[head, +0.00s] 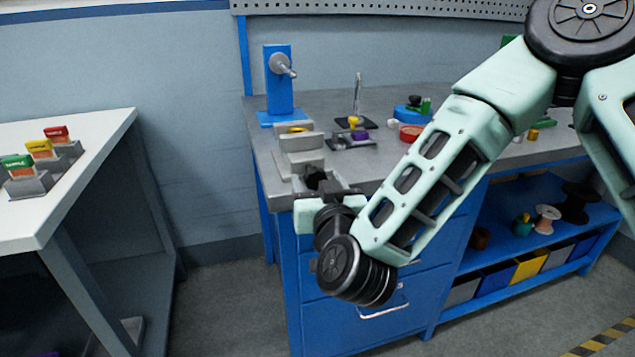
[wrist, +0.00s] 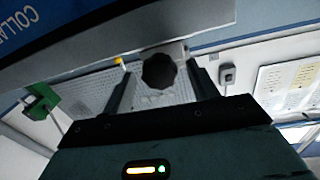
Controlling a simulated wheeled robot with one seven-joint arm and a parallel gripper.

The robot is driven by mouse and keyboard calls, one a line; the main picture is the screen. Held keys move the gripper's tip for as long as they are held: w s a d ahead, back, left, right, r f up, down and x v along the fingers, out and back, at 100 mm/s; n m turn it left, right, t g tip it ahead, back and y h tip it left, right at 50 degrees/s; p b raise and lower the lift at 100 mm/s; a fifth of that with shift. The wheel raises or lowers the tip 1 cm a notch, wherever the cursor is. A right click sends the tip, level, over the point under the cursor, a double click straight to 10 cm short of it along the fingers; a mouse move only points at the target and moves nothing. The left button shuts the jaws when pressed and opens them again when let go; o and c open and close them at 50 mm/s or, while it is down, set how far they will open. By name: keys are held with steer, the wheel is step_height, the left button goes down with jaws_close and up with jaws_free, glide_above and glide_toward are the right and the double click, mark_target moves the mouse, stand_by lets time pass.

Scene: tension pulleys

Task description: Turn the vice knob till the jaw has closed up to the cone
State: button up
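The grey vice (head: 303,143) stands at the near left corner of the bench. Its black lobed knob (head: 315,177) faces me and also shows in the wrist view (wrist: 158,70). A small yellow piece (head: 299,129), perhaps the cone, shows behind the front jaw plate; most of it is hidden, so I cannot tell the gap to the jaw. My gripper (head: 324,189) is at the knob. In the wrist view my gripper (wrist: 162,74) is open, one finger on each side of the knob, with visible gaps.
A blue stand (head: 279,85) with a grey arm rises behind the vice. A black-based rod stand (head: 357,115) and a red round part (head: 411,133) lie to its right. A white table (head: 85,150) with sample blocks is at left, with open floor between.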

steer(key=c, duration=0.9)
steer(key=shift+o, duration=0.2)
steer(key=shift+m+b, duration=0.5)
steer(key=shift+m, duration=1.7)
steer(key=o, duration=1)
